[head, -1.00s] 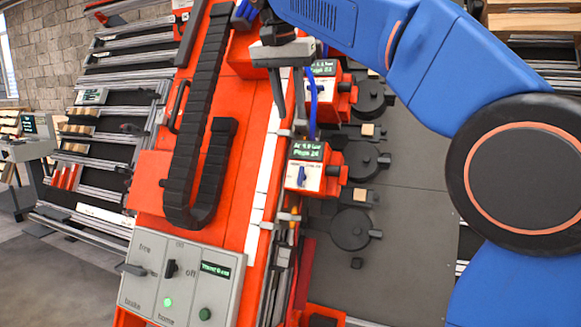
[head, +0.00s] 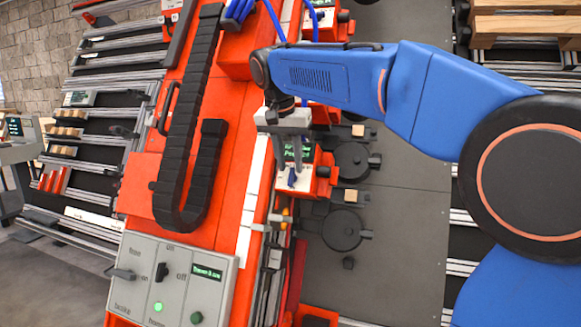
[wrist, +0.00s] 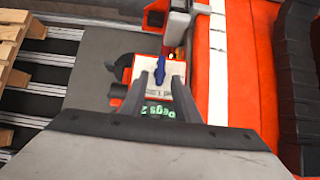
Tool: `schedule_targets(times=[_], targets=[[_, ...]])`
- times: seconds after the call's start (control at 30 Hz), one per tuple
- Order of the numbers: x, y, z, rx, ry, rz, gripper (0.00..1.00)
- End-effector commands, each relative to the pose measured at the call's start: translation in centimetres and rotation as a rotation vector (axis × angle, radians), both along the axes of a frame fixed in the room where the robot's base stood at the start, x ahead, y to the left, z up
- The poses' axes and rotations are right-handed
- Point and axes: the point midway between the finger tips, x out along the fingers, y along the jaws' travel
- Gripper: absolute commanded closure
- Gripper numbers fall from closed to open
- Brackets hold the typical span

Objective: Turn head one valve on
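An orange head box (head: 322,172) with a small green display and a white valve plate stands on the right side of the orange gantry. Its blue valve handle (head: 292,178) is on the plate, and it also shows in the wrist view (wrist: 160,70), lengthwise along the line of the fingers. My gripper (head: 288,184) hangs over this box, its grey fingers apart. In the wrist view, the fingertips (wrist: 164,78) are on either side of the handle's near end; I cannot tell if they touch it. The display is partly hidden and its head number unreadable.
Another head box (head: 322,18) stands further up the gantry, with blue hoses near it. A grey control panel (head: 172,280) with switches is at the lower left. A black cable chain (head: 190,130) runs along the gantry. Dark round parts (head: 342,230) lie right of the heads.

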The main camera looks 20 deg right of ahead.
Motion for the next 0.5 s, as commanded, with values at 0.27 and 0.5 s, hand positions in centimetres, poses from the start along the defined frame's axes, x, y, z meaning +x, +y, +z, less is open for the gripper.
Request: schedule_targets(times=[0.27,0.5], targets=[[0.48,-0.4,-1.47,0.0,0.0,-0.001,0.71],[0.5,-0.39,-1.51,0.0,0.0,0.0,0.71]])
